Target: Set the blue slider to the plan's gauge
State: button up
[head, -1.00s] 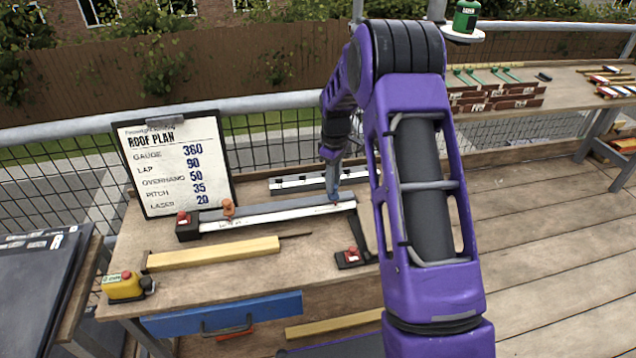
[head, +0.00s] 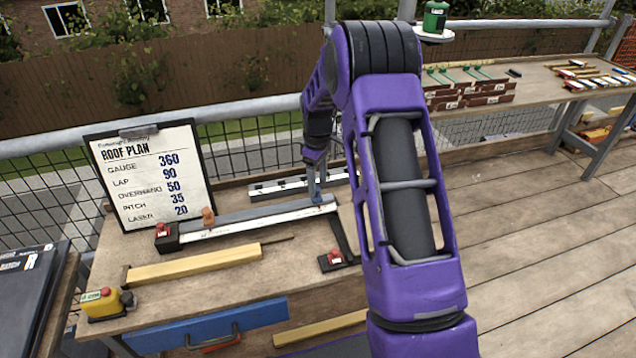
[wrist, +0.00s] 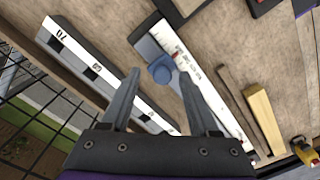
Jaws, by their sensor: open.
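The roof plan board (head: 152,175) reads gauge 360, lap 90, overhang 50, pitch 35, laser 20. The slider's exact scale reading is too small to tell.
An orange slider (head: 208,217) sits toward the rail's left end. A second marked rail (head: 285,187) lies behind. A wooden batten (head: 195,264), a yellow box with a red button (head: 104,303) and a red-topped black block (head: 336,260) are in front.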

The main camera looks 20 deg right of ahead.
aim_at(318, 187)
notch_tip(318, 187, up, 17)
jog(key=p, duration=0.1)
jog(key=shift+f, duration=0.15)
